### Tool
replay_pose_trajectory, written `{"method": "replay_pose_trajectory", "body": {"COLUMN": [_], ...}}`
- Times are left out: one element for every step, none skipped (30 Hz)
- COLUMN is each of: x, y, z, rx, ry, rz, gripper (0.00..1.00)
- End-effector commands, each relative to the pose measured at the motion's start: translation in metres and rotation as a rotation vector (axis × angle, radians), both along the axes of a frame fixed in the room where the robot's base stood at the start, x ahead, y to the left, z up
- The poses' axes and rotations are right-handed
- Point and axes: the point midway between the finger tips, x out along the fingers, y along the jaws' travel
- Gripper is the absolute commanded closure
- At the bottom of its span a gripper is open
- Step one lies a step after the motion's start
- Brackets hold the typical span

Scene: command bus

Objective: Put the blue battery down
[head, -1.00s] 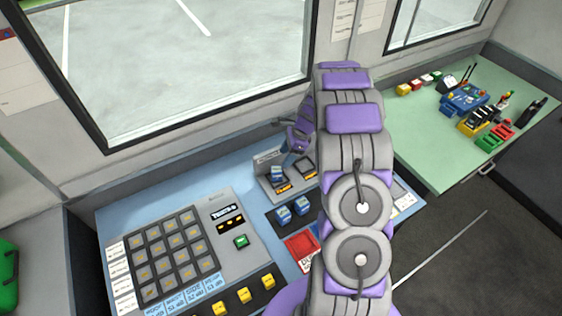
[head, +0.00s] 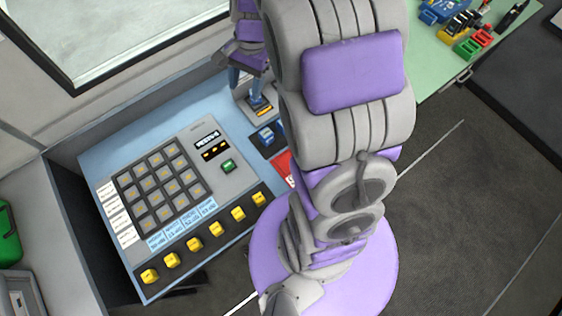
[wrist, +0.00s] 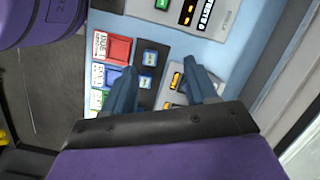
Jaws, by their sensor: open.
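My gripper (head: 250,84) is over the small grey slotted unit with yellow labels (head: 260,106) on the blue console. Its two blue-grey fingers are spread apart, and in the wrist view the gripper (wrist: 162,88) shows no battery clearly gripped between them. A blue battery (head: 267,136) sits in the dark holder beside the unit. The wrist view shows two blue batteries there, one upper (wrist: 148,58) and one lower (wrist: 145,82), close to the left finger. Part of the slotted unit (wrist: 175,80) shows between the fingers. Whether a battery sits in its slots is unclear.
A grey keypad (head: 160,190) and a row of yellow buttons (head: 216,229) lie on the console to the left. A red square (wrist: 112,47) lies beside the holder. A green table (head: 440,62) with coloured items stands at the upper right. My arm hides the console's right part.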

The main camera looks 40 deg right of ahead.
Motion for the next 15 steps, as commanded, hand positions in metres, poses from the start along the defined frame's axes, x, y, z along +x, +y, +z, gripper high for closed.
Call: {"method": "replay_pose_trajectory", "body": {"x": [-0.013, -0.022, -0.034, -0.043, -0.052, -0.063, -0.072, -0.082, -0.094, -0.104, -0.113, -0.126, -0.136, -0.146, -0.158], "y": [0.01, 0.015, 0.022, 0.026, 0.03, 0.036, 0.04, 0.044, 0.048, 0.051, 0.054, 0.058, 0.06, 0.063, 0.065], "z": [0.011, 0.015, 0.02, 0.024, 0.028, 0.033, 0.037, 0.039, 0.042, 0.045, 0.048, 0.05, 0.052, 0.053, 0.055], "rx": [-0.01, -0.015, -0.021, -0.027, -0.031, -0.037, -0.043, -0.045, -0.05, -0.054, -0.059, -0.064, -0.066, -0.069, -0.074], "ry": [-0.011, -0.014, -0.015, -0.018, -0.021, -0.025, -0.029, -0.03, -0.03, -0.034, -0.036, -0.036, -0.037, -0.038, -0.039], "rz": [0.065, 0.103, 0.156, 0.196, 0.236, 0.289, 0.329, 0.369, 0.422, 0.463, 0.502, 0.556, 0.595, 0.638, 0.69], "gripper": [0.43, 0.43, 0.43, 0.43, 0.43, 0.43, 0.43, 0.43, 0.43, 0.43, 0.43, 0.43, 0.43, 0.43, 0.43]}}
